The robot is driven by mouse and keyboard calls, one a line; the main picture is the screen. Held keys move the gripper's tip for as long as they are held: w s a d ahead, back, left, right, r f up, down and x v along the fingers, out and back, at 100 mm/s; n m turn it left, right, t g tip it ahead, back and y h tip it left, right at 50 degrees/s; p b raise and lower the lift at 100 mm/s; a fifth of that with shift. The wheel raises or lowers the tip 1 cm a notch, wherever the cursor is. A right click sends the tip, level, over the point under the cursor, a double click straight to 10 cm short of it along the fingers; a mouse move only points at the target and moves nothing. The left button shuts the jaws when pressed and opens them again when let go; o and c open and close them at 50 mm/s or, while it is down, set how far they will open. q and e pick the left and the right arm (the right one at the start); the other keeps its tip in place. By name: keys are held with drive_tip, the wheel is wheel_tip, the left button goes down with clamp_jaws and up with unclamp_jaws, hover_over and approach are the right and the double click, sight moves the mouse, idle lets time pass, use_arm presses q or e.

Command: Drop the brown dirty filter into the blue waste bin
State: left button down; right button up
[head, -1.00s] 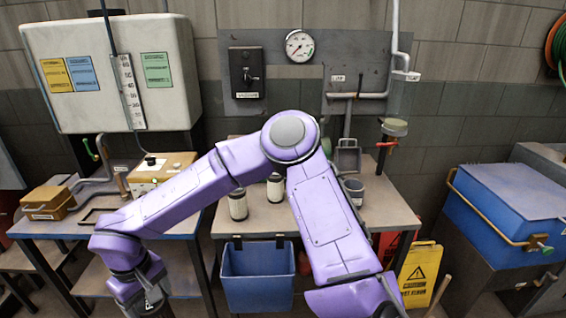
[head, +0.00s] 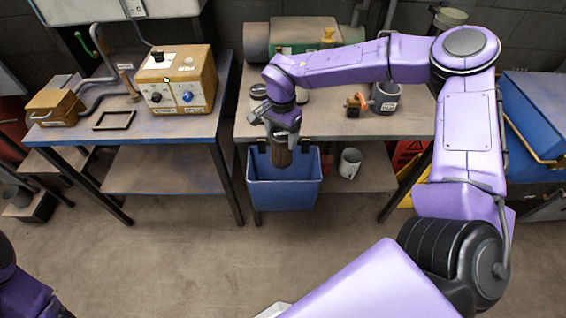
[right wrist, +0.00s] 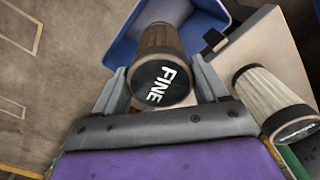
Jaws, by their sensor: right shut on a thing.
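My right gripper (head: 281,138) is shut on the brown dirty filter (head: 282,157) and holds it pointing down over the blue waste bin (head: 284,195). The bin hangs at the front edge of the middle table. In the right wrist view the filter (right wrist: 162,42) sits between the two fingers, its dark cap marked "FINE" toward the camera. The bin (right wrist: 119,45) shows behind it, and its inside is partly hidden. A pale filter (right wrist: 262,90) with a dark cap stands on the table to the right. My left gripper is out of view; only part of that arm shows at lower left.
The middle table (head: 400,126) carries a green machine (head: 300,35), a grey cup (head: 385,97) and an orange-handled valve (head: 357,103). A control box (head: 176,80) stands on the left table. The floor in front is clear.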

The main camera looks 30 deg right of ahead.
drive_tip(key=d+m, duration=0.1)
drive_tip(key=d+f+m, duration=0.1)
drive_tip(key=d+m, duration=0.1)
drive_tip(key=shift+w+f, duration=0.2)
drive_tip(key=shift+m, duration=0.3)
wheel_tip(320, 180, down, 6)
drive_tip(key=b, duration=0.6)
drive_tip(key=shift+a, duration=0.1)
drive_tip(key=o, duration=1.7)
wheel_tip(320, 180, up, 11)
drive_tip(key=shift+f, duration=0.15)
